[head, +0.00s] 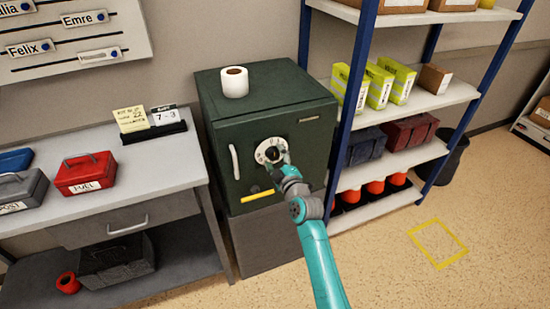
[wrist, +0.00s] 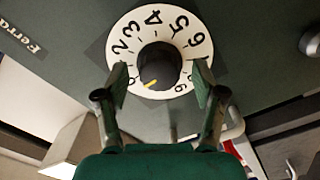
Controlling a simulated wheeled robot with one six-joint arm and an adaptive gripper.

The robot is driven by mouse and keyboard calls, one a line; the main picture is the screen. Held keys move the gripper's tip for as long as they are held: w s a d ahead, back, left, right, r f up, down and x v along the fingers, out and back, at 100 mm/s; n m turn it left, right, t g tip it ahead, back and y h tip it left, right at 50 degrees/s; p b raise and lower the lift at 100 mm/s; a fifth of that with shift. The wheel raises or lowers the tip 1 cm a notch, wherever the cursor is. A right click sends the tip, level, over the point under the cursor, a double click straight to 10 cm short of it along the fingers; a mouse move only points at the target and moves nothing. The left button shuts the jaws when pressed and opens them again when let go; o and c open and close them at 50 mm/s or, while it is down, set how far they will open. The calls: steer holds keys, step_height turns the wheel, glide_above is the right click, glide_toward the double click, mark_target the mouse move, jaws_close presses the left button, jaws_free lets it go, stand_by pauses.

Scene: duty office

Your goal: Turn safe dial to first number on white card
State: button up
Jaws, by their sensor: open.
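The dark green safe (head: 240,125) stands between the desk and the shelf. Its dial (head: 264,147) is a white numbered ring with a black knob, shown close in the wrist view (wrist: 160,20). The black knob (wrist: 160,65) bears a yellow mark pointing to the lower left there, toward numbers partly hidden by a finger. My gripper (wrist: 160,82) is open, with its fingers on either side of the knob; I cannot tell if they touch it. The white card (head: 164,115) on a black stand on the desk reads "7 - 3".
A cream note (head: 131,118) stands beside the card, its text partly legible. A silver safe handle (head: 235,162) is left of the dial. A paper roll (head: 235,82) sits on the safe. A blue-posted shelf (head: 350,120) stands close on the right. A red cash box (head: 86,174) is on the desk.

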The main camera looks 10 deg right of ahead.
steer(key=shift+w, duration=0.1)
steer(key=c, duration=1.1)
steer(key=shift+c, duration=0.2)
steer(key=shift+m, duration=0.3)
